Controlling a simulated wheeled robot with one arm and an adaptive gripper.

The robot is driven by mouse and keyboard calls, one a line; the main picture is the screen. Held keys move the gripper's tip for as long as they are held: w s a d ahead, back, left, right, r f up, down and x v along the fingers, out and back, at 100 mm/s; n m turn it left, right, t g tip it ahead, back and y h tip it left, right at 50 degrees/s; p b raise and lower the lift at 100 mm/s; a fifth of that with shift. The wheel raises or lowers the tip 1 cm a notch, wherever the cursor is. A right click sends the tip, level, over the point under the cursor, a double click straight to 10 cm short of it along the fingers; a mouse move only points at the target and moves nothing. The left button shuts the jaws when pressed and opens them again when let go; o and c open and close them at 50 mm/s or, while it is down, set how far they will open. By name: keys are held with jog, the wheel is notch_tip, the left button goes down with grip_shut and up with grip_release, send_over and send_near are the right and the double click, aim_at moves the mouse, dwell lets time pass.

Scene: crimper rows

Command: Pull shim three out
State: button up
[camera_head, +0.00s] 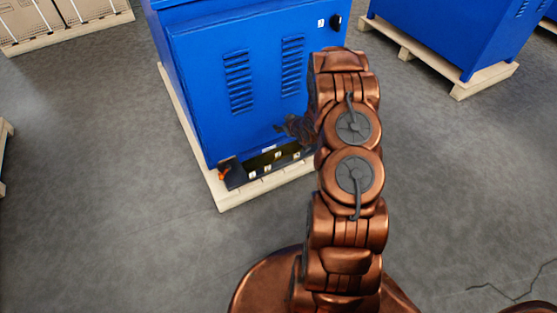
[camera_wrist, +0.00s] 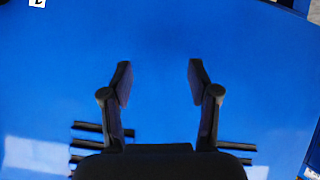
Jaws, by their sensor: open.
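My gripper (camera_head: 290,127) is in front of the lower part of a blue cabinet (camera_head: 205,50), partly hidden by my arm in the head view. In the wrist view my gripper (camera_wrist: 160,78) is open and empty, with its two fingers apart against the blue cabinet face (camera_wrist: 160,35). Below the cabinet front, a dark gap (camera_head: 262,161) holds dark pieces with several small pale tags. The tags are too small to read, so I cannot tell which piece is shim three. No shim shows in the wrist view.
The cabinet stands on a wooden pallet (camera_head: 221,202). A small orange item (camera_head: 225,174) is at the gap's left end. Vent slots (camera_head: 238,84) mark the cabinet face. Another blue cabinet (camera_head: 445,30) stands at the right, boxes (camera_head: 60,18) at the upper left. The grey floor in front is clear.

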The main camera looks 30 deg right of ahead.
aim_at(278, 153)
jog(key=s+a+f+m+t+b, duration=0.1)
jog(key=s+f+t+b, duration=0.1)
jog(key=f+b, duration=0.35)
jog(key=s+f+m+t+b, duration=0.1)
jog(key=s+f+t+b, duration=0.15)
jog(key=f, duration=0.55)
jog(key=s+a+f+m+t+b, duration=0.1)
jog(key=f+t+b, duration=0.2)
jog(key=f, duration=0.4)
jog(key=shift+g, duration=0.25)
jog(key=shift+w+d+f+b, duration=0.15)
jog(key=shift+w+b, duration=0.15)
jog(key=shift+w, duration=0.95)
jog(key=shift+w+d+r+b, duration=0.1)
jog(key=shift+w+b, duration=0.2)
jog(key=shift+w, duration=0.95)
jog(key=shift+w+d+f+b, duration=0.15)
jog(key=shift+w+b, duration=0.15)
jog(key=shift+w, duration=0.95)
jog(key=shift+r, duration=0.1)
grip_shut()
